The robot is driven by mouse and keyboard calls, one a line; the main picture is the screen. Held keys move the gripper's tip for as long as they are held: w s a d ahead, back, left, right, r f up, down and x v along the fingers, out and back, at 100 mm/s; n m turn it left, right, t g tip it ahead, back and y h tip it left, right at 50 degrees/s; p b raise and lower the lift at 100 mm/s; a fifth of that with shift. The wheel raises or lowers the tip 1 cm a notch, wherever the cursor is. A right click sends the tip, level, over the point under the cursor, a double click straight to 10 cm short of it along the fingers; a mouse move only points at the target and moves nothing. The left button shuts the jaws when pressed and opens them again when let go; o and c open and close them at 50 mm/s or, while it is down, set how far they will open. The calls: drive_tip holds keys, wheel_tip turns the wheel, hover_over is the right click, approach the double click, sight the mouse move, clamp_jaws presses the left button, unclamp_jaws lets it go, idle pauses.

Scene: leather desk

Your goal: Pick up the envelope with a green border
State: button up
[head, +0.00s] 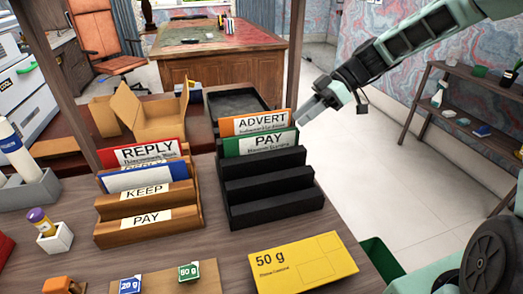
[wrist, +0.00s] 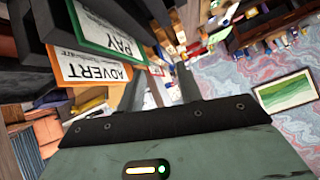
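The envelope with a green border (head: 268,144), marked PAY, stands upright in the black stepped rack (head: 275,207), just in front of an orange-bordered envelope (head: 261,123) marked ADVERT. My gripper (head: 305,115) is just right of the two envelopes at their upper edges, with no clear contact. In the wrist view my gripper (wrist: 160,92) has its two fingers apart with nothing held between them. The green-bordered envelope (wrist: 108,32) and the orange-bordered one (wrist: 88,70) lie left of the fingers there.
A wooden rack (head: 150,215) on the left holds red-bordered (head: 140,152) and blue-bordered (head: 146,177) envelopes. A yellow 50 g envelope (head: 303,264) and small weight-marked cards (head: 190,271) lie in front. Open cardboard boxes (head: 145,110) stand behind.

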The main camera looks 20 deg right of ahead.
drive_tip(key=w+d+r+t+y, duration=0.1)
drive_tip(key=w+d+t+y, duration=0.15)
drive_tip(key=d, duration=0.45)
drive_tip(key=n+p, duration=0.1)
drive_tip(key=p, duration=0.3)
hover_over(262, 149)
drive_tip(key=d, duration=0.2)
drive_tip(key=shift+h, duration=0.45)
wheel_tip(262, 149, down, 8)
drive_tip(key=shift+f, duration=0.2)
drive_tip(key=shift+c, duration=0.2)
clamp_jaws()
